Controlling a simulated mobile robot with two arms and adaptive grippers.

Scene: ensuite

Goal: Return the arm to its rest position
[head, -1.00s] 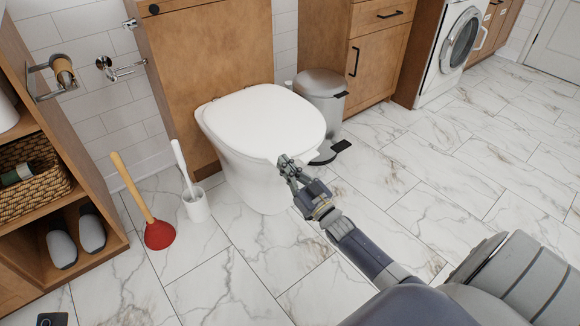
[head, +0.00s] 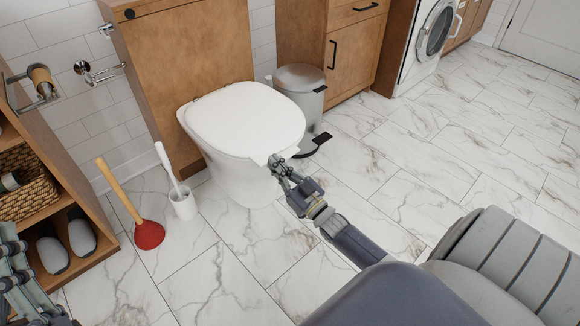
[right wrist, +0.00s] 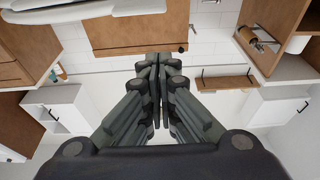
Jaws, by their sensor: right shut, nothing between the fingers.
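My right arm comes in from the lower right in the head view. Its gripper (head: 277,165) is in front of the toilet's near rim, and I cannot tell whether it touches. In the right wrist view the fingers (right wrist: 158,62) are together, with nothing held. My left gripper (head: 22,280) shows partly at the lower left edge of the head view, by the shelf; its fingertips are not clear. The white toilet (head: 245,118) has its lid down.
A red plunger (head: 149,235) and a toilet brush in its holder (head: 184,206) stand left of the toilet. A wooden shelf (head: 105,240) with slippers and a basket is at the left. A pedal bin (head: 301,92) stands behind right. The marble floor (head: 400,190) is open at right.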

